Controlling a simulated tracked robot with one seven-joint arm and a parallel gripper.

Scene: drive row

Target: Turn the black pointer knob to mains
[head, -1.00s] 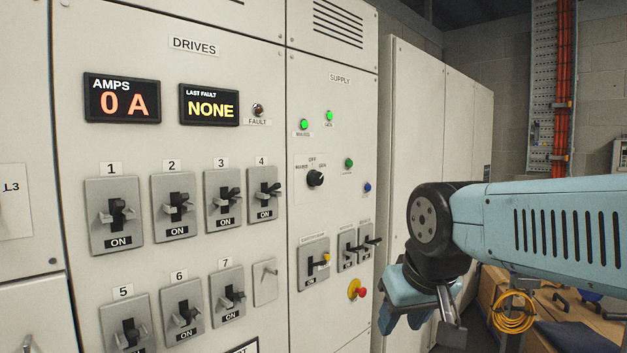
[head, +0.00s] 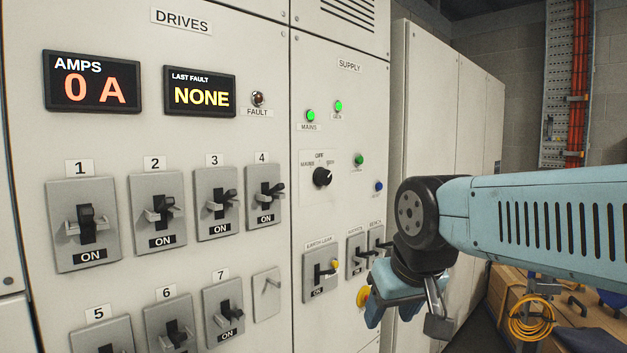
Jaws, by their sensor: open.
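The black pointer knob (head: 322,177) is on the supply panel (head: 344,90) in the head view, below two lit green lamps. Small labels sit around it; OFF reads above, and the side labels are too small to read surely. Its light mark seems to point to the upper right. My gripper (head: 405,315) hangs at the lower right of the knob, in front of the cabinet and well apart from it. It is open, and nothing shows between its fingers.
Numbered switches (head: 156,215) marked ON fill the drives panel on the left. Several switch handles (head: 322,272) and a partly hidden yellow-based button (head: 362,297) stick out below the knob. Wooden crates (head: 500,300) with a yellow cable coil (head: 532,318) stand at the lower right.

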